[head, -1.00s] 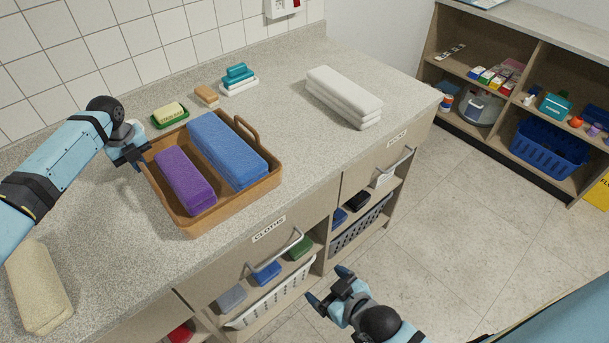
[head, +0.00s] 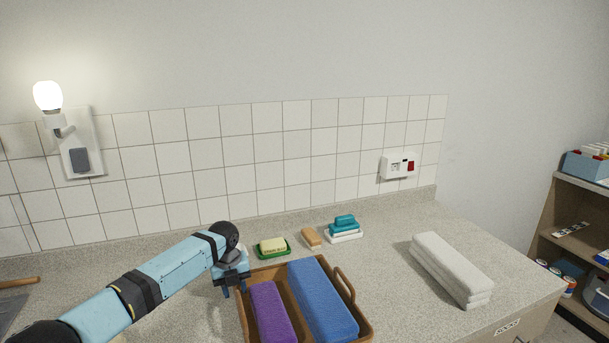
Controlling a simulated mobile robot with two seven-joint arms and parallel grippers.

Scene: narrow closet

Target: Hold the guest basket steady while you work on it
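The guest basket (head: 354,309) is a brown tray with raised handles, on the counter at the bottom of the head view. A purple folded towel (head: 268,309) and a larger blue one (head: 322,301) lie in it. The front of the basket is cut off by the picture's lower edge. My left gripper (head: 233,284) points down at the basket's left rim, where the left handle is hidden. I cannot tell whether its fingers are closed on that handle or just beside it. My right gripper is out of view.
Behind the basket are a yellow soap on a green dish (head: 272,247), a tan bar (head: 311,238) and a teal soap on a white dish (head: 345,228). White folded towels (head: 450,268) lie to the right. A lit lamp (head: 48,97) is on the wall.

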